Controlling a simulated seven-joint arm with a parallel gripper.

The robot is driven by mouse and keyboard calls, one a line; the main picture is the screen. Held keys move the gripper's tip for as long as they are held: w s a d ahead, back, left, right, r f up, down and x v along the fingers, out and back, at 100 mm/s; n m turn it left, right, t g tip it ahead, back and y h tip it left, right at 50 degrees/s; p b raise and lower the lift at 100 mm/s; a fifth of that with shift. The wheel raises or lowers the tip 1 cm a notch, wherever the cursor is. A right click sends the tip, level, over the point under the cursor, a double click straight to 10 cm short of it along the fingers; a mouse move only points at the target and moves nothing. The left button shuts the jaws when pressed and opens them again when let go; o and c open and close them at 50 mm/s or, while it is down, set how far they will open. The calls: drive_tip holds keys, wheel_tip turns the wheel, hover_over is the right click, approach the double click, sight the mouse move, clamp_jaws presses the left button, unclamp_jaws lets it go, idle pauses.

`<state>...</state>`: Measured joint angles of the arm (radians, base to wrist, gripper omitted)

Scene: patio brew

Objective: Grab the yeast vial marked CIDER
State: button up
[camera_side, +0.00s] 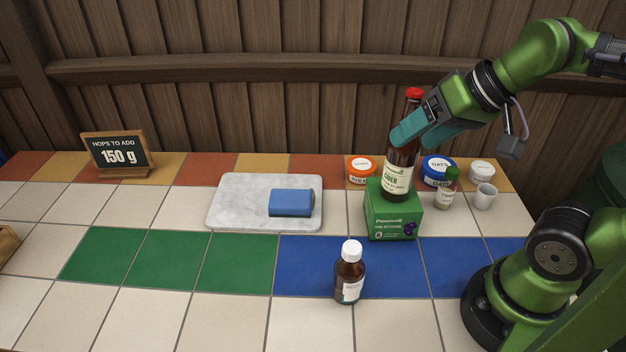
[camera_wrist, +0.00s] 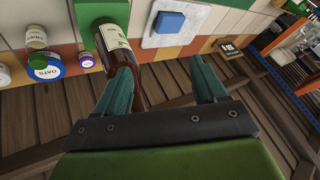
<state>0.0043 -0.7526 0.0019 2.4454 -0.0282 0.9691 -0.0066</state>
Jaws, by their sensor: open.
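A small vial with a green cap (camera_side: 447,193) stands right of the green box; its label is too small to read surely. A green cap also shows at the left of the wrist view (camera_wrist: 37,36). A purple-topped small container (camera_wrist: 86,60) shows beside the brown bottle there; I cannot make it out in the side view. A tall brown bottle with a red cap (camera_side: 398,178) stands on the green box (camera_side: 392,217), its label seeming to end in "DER". My gripper (camera_side: 400,135) is open by the bottle's neck, which shows between the fingers, nearer the left one, in the wrist view (camera_wrist: 165,80).
An orange-lid jar (camera_side: 361,169), a blue-lid OATS jar (camera_side: 437,168), a white-lid jar (camera_side: 482,171) and a small cup (camera_side: 485,196) stand around the box. A white-capped brown bottle (camera_side: 349,275) stands in front. A blue sponge (camera_side: 291,203) lies on a marble board (camera_side: 235,205).

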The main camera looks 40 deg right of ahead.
wheel_tip(320, 180, up, 9)
drive_tip(key=m+g+h, duration=0.2)
drive_tip(key=m+g, duration=0.1)
drive_tip(key=g, duration=0.4)
hover_over(453, 169)
wheel_tip(453, 169, down, 24)
drive_tip(key=shift+w+f, duration=0.1)
drive_tip(key=shift+f, duration=2.9)
drive_tip(key=c, duration=1.2)
drive_tip(key=shift+o, duration=0.2)
drive_tip(key=shift+r, duration=0.1)
